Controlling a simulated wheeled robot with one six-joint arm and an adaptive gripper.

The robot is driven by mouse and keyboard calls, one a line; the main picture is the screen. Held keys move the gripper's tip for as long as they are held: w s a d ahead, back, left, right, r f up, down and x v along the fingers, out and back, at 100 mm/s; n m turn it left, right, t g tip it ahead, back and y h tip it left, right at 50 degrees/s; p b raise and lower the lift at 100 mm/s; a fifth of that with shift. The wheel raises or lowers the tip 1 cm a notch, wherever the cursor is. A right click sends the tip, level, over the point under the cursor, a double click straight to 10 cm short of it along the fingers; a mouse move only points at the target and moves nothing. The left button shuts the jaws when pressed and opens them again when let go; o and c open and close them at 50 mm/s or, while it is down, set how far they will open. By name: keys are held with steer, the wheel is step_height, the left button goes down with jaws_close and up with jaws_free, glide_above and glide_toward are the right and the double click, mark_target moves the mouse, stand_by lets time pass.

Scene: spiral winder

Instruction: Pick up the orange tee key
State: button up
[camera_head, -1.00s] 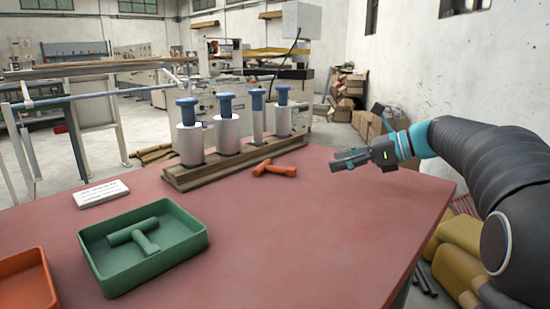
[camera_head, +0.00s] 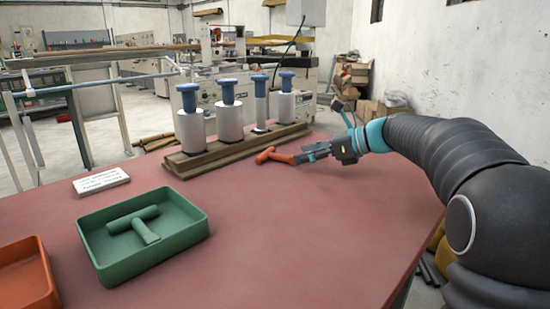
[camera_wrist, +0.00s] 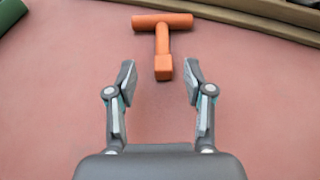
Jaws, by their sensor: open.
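The orange tee key (camera_head: 270,156) lies flat on the red table, in front of the wooden rack. In the wrist view the orange tee key (camera_wrist: 163,44) has its crossbar at the far side and its stem pointing toward my gripper (camera_wrist: 160,82). My gripper is open and empty. The stem's square end lies centred at the mouth between the two fingertips, and neither finger appears to touch it. In the head view my gripper (camera_head: 303,155) is low over the table, just right of the key, and partly covers it.
A wooden rack (camera_head: 205,161) with several blue-topped white cylinders stands close behind the key. A green tray (camera_head: 192,234) holding a green tee key (camera_head: 143,226) is at front left, beside an orange tray (camera_head: 50,293). A white label block (camera_head: 101,181) lies behind. The table's middle is clear.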

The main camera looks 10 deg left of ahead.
mark_target(280, 158)
steer(key=x, duration=0.3)
steer(key=shift+w+a+f, duration=0.1)
steer(key=shift+w+a, duration=0.2)
steer(key=shift+a, duration=0.05)
jaws_close()
